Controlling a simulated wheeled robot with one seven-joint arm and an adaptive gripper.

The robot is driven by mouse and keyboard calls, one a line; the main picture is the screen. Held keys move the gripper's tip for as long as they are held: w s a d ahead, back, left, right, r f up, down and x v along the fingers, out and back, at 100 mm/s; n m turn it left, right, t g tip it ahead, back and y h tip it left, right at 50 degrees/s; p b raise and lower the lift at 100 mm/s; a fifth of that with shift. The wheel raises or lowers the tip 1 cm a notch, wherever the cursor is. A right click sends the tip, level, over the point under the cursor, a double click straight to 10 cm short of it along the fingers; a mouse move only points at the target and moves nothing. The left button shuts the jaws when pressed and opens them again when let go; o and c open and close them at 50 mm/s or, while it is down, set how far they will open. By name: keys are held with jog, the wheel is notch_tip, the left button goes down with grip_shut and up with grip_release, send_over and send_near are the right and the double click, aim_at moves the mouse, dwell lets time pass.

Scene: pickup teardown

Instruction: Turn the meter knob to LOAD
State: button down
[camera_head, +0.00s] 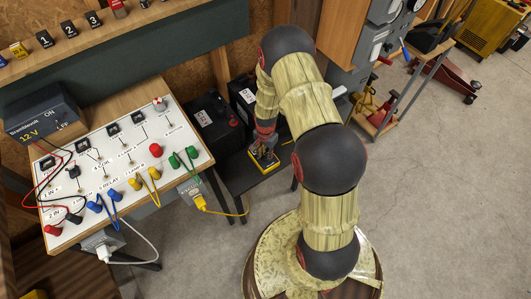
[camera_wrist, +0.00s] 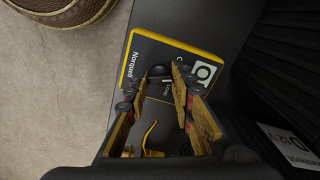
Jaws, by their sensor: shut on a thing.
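The meter (camera_wrist: 141,58) is a dark box with a yellow rim, a brand label and a pale display. It lies on a dark bench, and its yellow edge also shows in the head view (camera_head: 264,166). Its dark knob (camera_wrist: 160,71) is between my fingertips. My gripper (camera_wrist: 165,75) reaches down over the meter and is shut on the knob. It also shows in the head view (camera_head: 265,143). A small word beside the knob looks like LOAD. The fingers cover part of the face, so I cannot tell which mark the knob points to.
A white test panel (camera_head: 125,165) with switches, coloured plugs and cables stands to the left. Black batteries (camera_head: 215,122) stand behind the meter on the dark bench (camera_head: 243,178). A yellow lead (camera_wrist: 151,135) lies near my fingers. Grey floor (camera_head: 430,190) is clear at the right.

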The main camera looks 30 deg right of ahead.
aim_at(265, 155)
jog(key=m+p, duration=0.1)
jog(key=m, duration=0.5)
jog(key=m+p, duration=0.1)
jog(key=m, duration=0.6)
dwell(0.5)
jog(key=c, duration=1.5)
grip_release()
jog(key=shift+c, duration=0.2)
jog(key=shift+r, duration=0.1)
notch_tip(265, 155, up, 12)
